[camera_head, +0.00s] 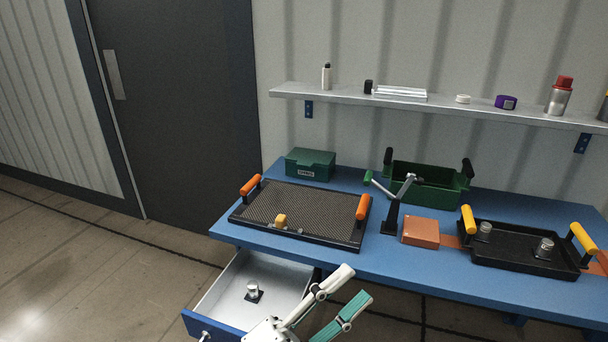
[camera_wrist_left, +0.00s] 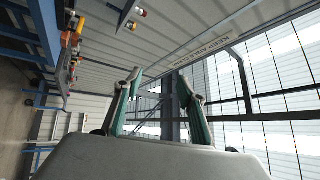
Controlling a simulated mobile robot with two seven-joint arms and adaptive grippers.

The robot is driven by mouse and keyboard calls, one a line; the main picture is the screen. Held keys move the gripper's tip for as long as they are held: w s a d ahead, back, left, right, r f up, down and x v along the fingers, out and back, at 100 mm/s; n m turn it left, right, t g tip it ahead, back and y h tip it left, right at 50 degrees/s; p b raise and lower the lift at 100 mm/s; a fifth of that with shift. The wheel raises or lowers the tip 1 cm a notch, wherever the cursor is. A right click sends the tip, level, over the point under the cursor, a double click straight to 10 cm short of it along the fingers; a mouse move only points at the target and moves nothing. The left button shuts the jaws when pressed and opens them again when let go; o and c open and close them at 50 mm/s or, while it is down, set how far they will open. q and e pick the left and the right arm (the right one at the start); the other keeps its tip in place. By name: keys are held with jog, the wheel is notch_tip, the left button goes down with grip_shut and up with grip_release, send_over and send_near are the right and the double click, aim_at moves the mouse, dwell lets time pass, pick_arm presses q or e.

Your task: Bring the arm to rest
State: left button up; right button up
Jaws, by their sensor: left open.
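My left gripper (camera_head: 350,295) is in the lower middle of the head view, in front of the bench's front edge and beside the open drawer. Its two fingers with teal pads are spread apart, with nothing between them. In the left wrist view the same gripper (camera_wrist_left: 160,92) shows open and empty, with wall and window bars beyond its fingers. My right gripper is in neither view.
The blue bench (camera_head: 350,262) holds a black mesh tray (camera_head: 310,208) with orange handles, a green crate (camera_head: 428,185), and a black tray (camera_head: 515,255) with couplers. The drawer (camera_head: 225,285) stands open with one coupler (camera_head: 253,291). A shelf (camera_head: 440,110) hangs above.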

pick_arm(q)
jog(key=w+a+f+n+t+y+p, duration=0.1)
jog(key=w+a+f+n+t+y, duration=0.1)
jog(key=a+f+n+y, duration=0.6)
jog(key=w+a+f+n+t+y, duration=0.15)
jog(key=a+f+n+y, duration=0.35)
jog(key=f, duration=0.6)
jog(key=s+a+f+n+g+y, duration=0.2)
jog(key=s+a+f+n, duration=0.2)
jog(key=f, duration=0.5)
jog(key=s+a+f+n+g+y, duration=0.1)
jog(key=s+a+f+n+g, duration=0.2)
jog(key=s+a+f, duration=0.6)
jog(key=shift+a+n+y+p, duration=0.4)
jog(key=shift+a+n, duration=0.25)
jog(key=shift+n, duration=0.25)
jog(key=shift+s, duration=0.1)
jog(key=shift+c, duration=0.3)
